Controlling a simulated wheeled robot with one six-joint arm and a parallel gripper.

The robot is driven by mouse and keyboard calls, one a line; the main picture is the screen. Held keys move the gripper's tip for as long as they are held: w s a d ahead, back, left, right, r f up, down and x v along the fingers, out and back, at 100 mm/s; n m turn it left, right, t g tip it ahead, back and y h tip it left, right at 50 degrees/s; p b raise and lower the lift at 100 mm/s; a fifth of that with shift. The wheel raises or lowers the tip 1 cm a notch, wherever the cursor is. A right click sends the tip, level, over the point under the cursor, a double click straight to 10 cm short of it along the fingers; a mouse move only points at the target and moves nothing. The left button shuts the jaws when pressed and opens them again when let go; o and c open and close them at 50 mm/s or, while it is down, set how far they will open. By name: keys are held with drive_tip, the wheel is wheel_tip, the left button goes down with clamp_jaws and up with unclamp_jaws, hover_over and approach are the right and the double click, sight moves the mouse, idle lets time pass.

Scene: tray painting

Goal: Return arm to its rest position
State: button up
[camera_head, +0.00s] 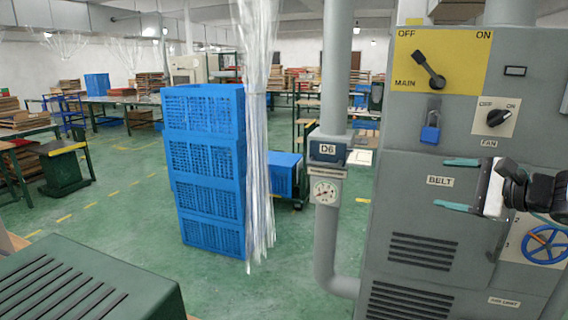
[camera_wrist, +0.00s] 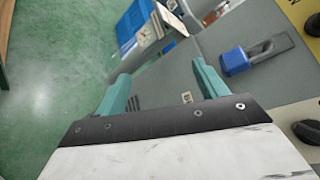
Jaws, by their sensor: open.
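My gripper (camera_head: 459,184) is at the right in the head view, in front of the grey control cabinet (camera_head: 400,210). Its two teal fingers point left and stand apart with nothing between them. In the wrist view my gripper (camera_wrist: 158,84) also shows open and empty, with the cabinet's grey face and the green floor beyond it. Most of my arm is outside the head view at the right edge.
The cabinet carries a MAIN lever (camera_head: 428,70), a blue padlock (camera_head: 430,128), a FAN knob (camera_head: 499,117) and a blue handwheel (camera_head: 544,244). A grey pipe (camera_head: 327,235) with a gauge stands left of it. Stacked blue crates (camera_head: 206,170) stand on open green floor.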

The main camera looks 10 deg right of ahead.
drive_tip(key=s+a+f+n+g+y, duration=0.1)
drive_tip(key=s+a+f+n+g, duration=0.15)
drive_tip(key=a, duration=0.25)
drive_tip(key=s+a+f+n+g+y, duration=0.1)
drive_tip(key=s+a+f+n+g, duration=0.15)
drive_tip(key=a, duration=0.25)
drive_tip(key=s+a+f+n+g+h, duration=0.1)
drive_tip(key=s+a+n+g+h, duration=0.6)
drive_tip(key=s+a+n, duration=0.3)
drive_tip(key=shift+s+f+n+g+h, duration=0.3)
drive_tip(key=shift+s+f+n, duration=0.05)
drive_tip(key=shift+s+n, duration=2)
drive_tip(key=shift+w, duration=0.1)
